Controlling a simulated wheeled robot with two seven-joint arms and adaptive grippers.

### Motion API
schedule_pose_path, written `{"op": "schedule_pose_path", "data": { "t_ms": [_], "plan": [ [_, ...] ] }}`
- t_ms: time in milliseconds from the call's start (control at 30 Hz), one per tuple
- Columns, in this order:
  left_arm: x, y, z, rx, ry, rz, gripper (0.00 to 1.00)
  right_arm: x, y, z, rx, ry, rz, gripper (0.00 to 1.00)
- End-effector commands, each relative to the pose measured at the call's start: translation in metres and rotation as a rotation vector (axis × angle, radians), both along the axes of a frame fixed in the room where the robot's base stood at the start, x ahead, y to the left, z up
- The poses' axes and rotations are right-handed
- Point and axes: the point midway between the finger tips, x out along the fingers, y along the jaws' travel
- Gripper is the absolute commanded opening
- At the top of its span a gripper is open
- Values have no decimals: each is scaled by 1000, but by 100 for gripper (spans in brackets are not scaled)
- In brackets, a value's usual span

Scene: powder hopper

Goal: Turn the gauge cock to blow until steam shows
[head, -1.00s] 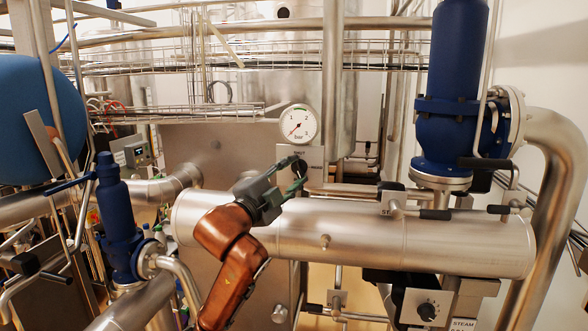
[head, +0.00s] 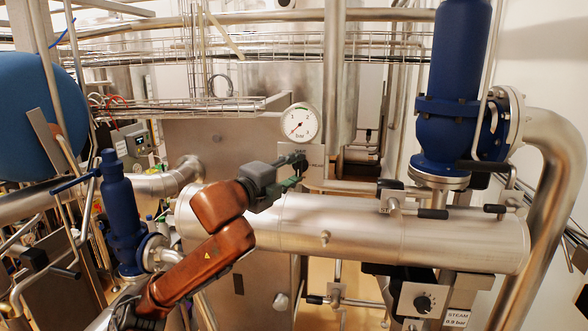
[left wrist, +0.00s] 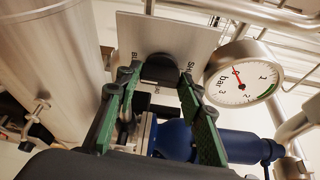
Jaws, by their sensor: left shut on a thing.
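The gauge cock is a black knob (left wrist: 160,69) on a grey plate (left wrist: 190,38) with lettering around it, partly hidden. My left gripper (head: 296,172) reaches it from the left in the head view, where the fingers cover most of the knob. In the left wrist view, the green-padded fingers (left wrist: 158,84) are on both sides of the knob, shut on it. The round white pressure gauge (head: 299,123) is just above the plate, its needle toward the lower left of the dial. It also shows in the left wrist view (left wrist: 243,82). My right gripper is out of view.
A large horizontal steel pipe (head: 400,232) runs below the plate. A tall blue valve (head: 450,90) stands at right, a smaller blue valve (head: 120,212) at left. A black dial (head: 424,303) with a steam label (head: 456,318) is at lower right.

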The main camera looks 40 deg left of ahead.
Motion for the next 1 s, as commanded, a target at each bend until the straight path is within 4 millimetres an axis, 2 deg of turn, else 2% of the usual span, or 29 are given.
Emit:
{"op": "schedule_pose_path", "data": {
  "t_ms": [367, 400, 600, 1000],
  "plan": [
    [1, -1, -2, 4, 6, -3, 11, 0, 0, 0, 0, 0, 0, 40],
    [1, -1, -2, 4, 6, -3, 36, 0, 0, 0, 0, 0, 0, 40],
    [1, -1, -2, 3, 5, -2, 50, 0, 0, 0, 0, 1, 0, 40],
    [-5, -1, 0, 3, 1, -1, 52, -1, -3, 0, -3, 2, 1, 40]
  ]
}}
